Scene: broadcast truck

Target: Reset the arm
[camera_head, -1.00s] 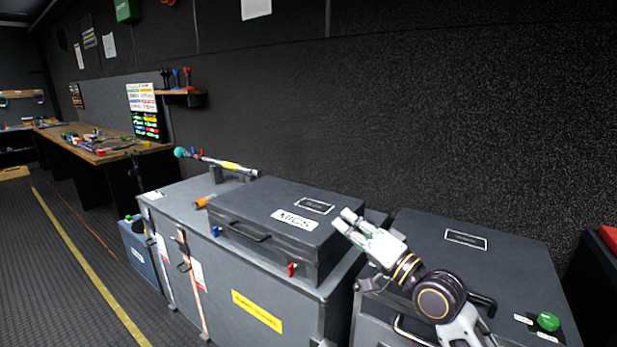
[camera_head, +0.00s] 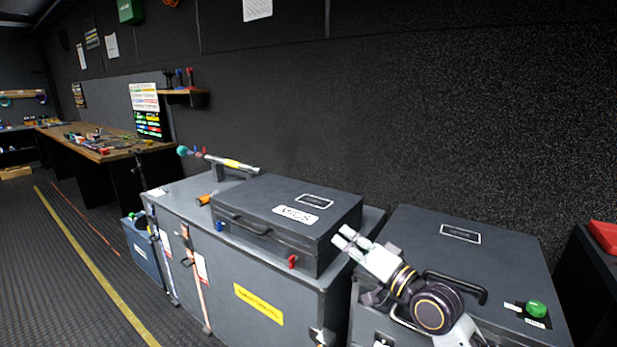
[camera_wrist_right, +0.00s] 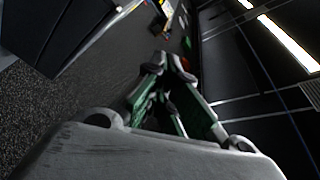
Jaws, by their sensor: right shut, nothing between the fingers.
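My right gripper (camera_head: 346,240) comes in from the lower right in the head view. It is shut and empty, in front of the right end of the black MICS case (camera_head: 285,225), with its fingers pointing up and left. Its fingers also show in the right wrist view (camera_wrist_right: 168,62), close together at the tips. My right forearm reaches over the front of the dark case on the right (camera_head: 480,262). I cannot tell whether any part touches a case. My left gripper is not in view.
The MICS case lies on a large grey trunk (camera_head: 222,285) with a yellow label. A microphone (camera_head: 232,163) rests on a stand behind it. A green button (camera_head: 536,309) sits on the right case. A workbench (camera_head: 95,150) stands at the far left. The floor at left (camera_head: 60,300) is clear.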

